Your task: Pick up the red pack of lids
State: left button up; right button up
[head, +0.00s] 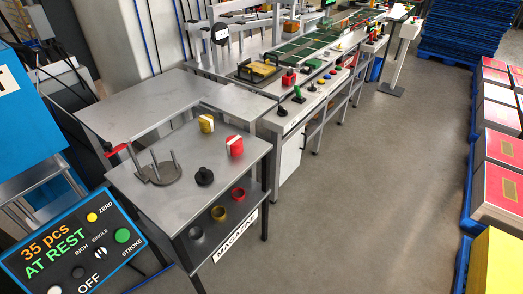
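The red pack of lids (234,146) is a small red block with a white band. It stands on the grey metal magazine table (189,203), towards the table's right side. A similar yellow pack (206,123) with a white band stands behind it and to the left. Neither of my grippers shows in the head view.
On the same table are a round plate with upright rods (165,174) and a black knob-like piece (204,176). Rings lie on the shelf below. A control panel (70,245) fills the lower left. Pallets of stacks line the right; the grey floor between is clear.

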aim_at(234, 143)
jog(key=z, duration=0.9)
jog(key=k, duration=1.2)
jog(key=z, duration=0.55)
jog(key=i, duration=1.25)
jog(key=u, duration=1.45)
jog(key=i, duration=1.15)
jog(key=u, duration=1.5)
jog(key=i, duration=0.15)
jog(key=u, duration=0.1)
